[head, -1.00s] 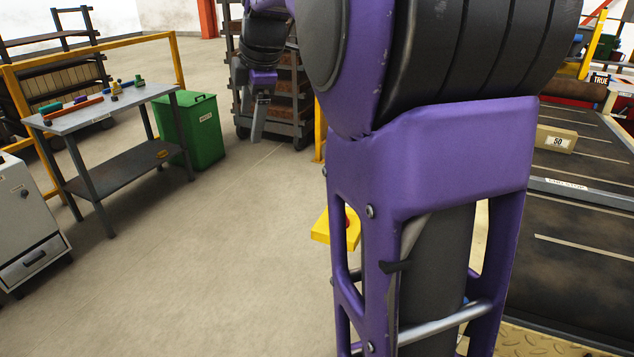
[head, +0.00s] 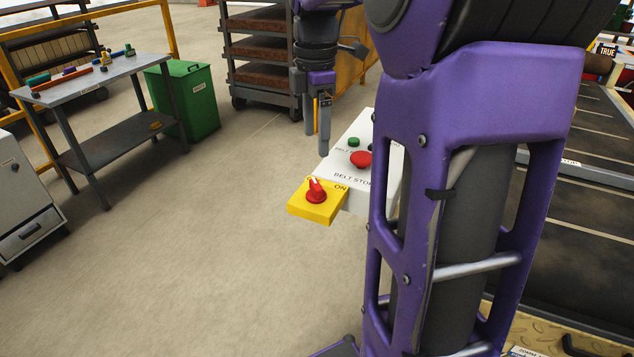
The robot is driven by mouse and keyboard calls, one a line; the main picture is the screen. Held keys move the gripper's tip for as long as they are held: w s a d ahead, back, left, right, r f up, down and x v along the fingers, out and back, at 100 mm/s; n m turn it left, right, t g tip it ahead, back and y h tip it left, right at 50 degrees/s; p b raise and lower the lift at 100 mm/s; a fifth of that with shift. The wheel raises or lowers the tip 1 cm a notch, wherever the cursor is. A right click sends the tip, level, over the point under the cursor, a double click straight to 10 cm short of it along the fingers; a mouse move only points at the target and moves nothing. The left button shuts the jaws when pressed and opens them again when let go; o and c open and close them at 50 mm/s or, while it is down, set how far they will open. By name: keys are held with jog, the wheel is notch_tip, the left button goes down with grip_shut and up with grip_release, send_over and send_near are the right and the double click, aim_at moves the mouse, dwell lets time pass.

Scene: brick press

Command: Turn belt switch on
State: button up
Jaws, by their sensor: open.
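The belt switch is a red rotary knob (head: 316,191) on a yellow box (head: 317,207), with "ON" printed at its right edge. The box joins the near left end of a white control panel (head: 352,165). The panel carries a red button (head: 360,159) near the words "BELT STOP" and a green button (head: 353,142). My gripper (head: 318,142) points down with two fingers apart and empty. In the picture it is above and behind the knob, beside the panel's left edge; I see no contact. My purple arm hides the panel's right end.
A grey workbench (head: 82,78) with tools stands at the left, with a green bin (head: 187,100) beside it. A rack of bricks (head: 262,60) stands behind my gripper. The conveyor belt (head: 575,215) runs at the right. The floor left of the panel is clear.

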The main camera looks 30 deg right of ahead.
aim_at(316, 184)
notch_tip(316, 184, down, 11)
jog(key=shift+f+b, duration=0.15)
jog(key=shift+b, duration=0.7)
grip_shut()
